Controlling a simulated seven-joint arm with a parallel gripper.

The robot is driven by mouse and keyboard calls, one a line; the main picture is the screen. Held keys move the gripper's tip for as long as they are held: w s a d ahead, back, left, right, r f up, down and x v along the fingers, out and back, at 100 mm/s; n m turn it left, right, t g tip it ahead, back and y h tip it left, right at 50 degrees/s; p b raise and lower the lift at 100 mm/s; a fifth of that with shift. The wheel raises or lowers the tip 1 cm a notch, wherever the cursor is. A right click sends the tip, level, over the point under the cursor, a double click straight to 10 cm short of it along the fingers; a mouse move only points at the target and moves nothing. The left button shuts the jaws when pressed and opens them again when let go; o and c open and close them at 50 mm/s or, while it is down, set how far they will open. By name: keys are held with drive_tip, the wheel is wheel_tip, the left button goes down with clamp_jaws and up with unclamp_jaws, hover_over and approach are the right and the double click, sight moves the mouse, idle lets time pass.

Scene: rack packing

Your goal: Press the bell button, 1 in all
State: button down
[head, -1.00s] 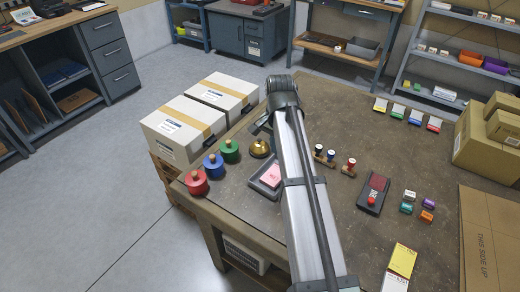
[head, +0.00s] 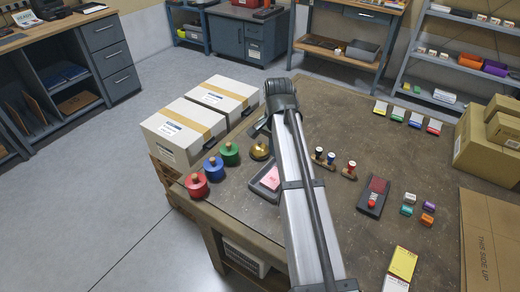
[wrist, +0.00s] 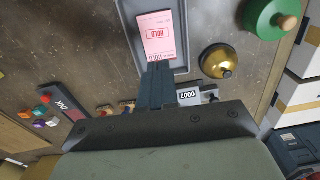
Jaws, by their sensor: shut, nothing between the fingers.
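The bell (head: 259,151) is a gold dome on the table, just left of my arm in the head view. In the wrist view the bell (wrist: 219,61) stands on a dark base to the right of my gripper (wrist: 158,70). My gripper's fingers are shut with nothing between them. They appear beside the grey tray's edge, apart from the bell in the picture. In the head view my arm hides most of the gripper.
A grey tray (wrist: 180,54) with a pink HOLD card (wrist: 156,36) lies left of the bell in the wrist view. A green weight-like cylinder (head: 230,154) stands near it, with blue (head: 213,167) and red (head: 197,186) ones. A number stamp (wrist: 189,96) sits close behind the fingers.

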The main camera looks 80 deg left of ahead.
drive_tip(key=s+a+f+n, duration=0.1)
drive_tip(key=s+a, duration=0.1)
drive_tip(key=s, duration=0.6)
wheel_tip(320, 180, up, 4)
drive_tip(key=m+t+y, duration=0.3)
drive_tip(key=m+t, duration=0.6)
drive_tip(key=m, duration=0.2)
hover_over(260, 144)
drive_tip(key=shift+s+a+r+m, duration=0.1)
drive_tip(key=shift+s+m, duration=0.15)
drive_tip(key=shift+m, duration=0.5)
drive_tip(key=shift+s+a+r+m, duration=0.1)
drive_tip(key=shift+s+m, duration=0.1)
drive_tip(key=shift+m, duration=0.55)
drive_tip(key=shift+f, duration=0.1)
drive_tip(key=shift+f, duration=4.3)
drive_tip(key=shift+f, duration=0.15)
drive_tip(key=shift+f, duration=0.3)
